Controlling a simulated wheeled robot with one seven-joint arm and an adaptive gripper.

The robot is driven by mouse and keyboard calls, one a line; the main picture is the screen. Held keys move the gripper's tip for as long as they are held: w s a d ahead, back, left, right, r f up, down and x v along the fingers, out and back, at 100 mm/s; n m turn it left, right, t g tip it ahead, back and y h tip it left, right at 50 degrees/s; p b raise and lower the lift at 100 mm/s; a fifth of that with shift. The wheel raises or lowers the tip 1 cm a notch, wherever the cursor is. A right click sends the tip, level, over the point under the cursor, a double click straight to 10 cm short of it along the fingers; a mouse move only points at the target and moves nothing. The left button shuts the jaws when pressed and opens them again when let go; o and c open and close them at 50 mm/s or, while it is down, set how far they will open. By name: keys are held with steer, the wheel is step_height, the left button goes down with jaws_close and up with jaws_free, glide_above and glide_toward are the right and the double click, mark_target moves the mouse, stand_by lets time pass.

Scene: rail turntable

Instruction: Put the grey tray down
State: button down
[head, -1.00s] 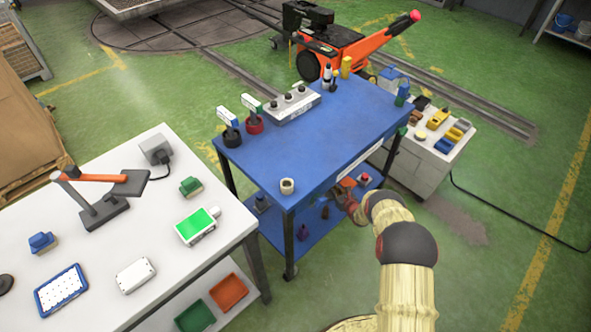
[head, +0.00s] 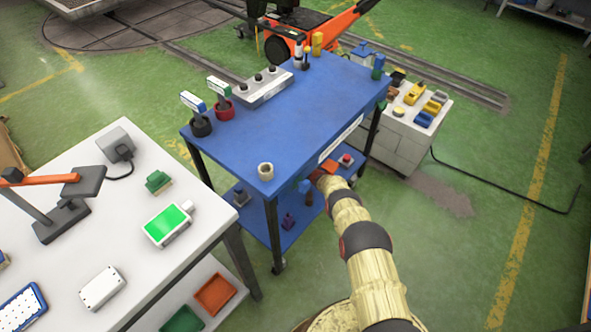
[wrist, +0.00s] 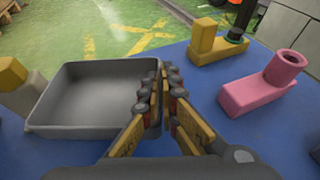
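The grey tray (wrist: 95,98) is a shallow rectangular tray at the left of the wrist view, over a blue surface. My gripper (wrist: 164,88) is at its right wall, with one finger on the inner side and one on the outer side, nearly together. It looks shut on that wall. I cannot tell whether the tray's underside touches the blue surface. In the head view my arm reaches to the lower shelf (head: 290,232) of the blue cart; the tray is not discernible there.
In the wrist view a pink part (wrist: 262,90) and a yellow block (wrist: 215,45) stand right of my gripper. A yellow-topped piece (wrist: 14,80) stands left of the tray. The cart's blue top (head: 300,115) overhangs the shelf. A white table (head: 120,235) is at the left.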

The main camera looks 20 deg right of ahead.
steer(key=shift+w+a+f+b, duration=0.15)
steer(key=shift+w+f+b, duration=0.5)
steer(key=shift+f, duration=0.1)
step_height(320, 180, down, 3)
steer(key=shift+f+b, duration=0.1)
steer(key=shift+b, duration=0.9)
steer(key=c, duration=2)
jaws_free()
steer(key=shift+c, duration=0.2)
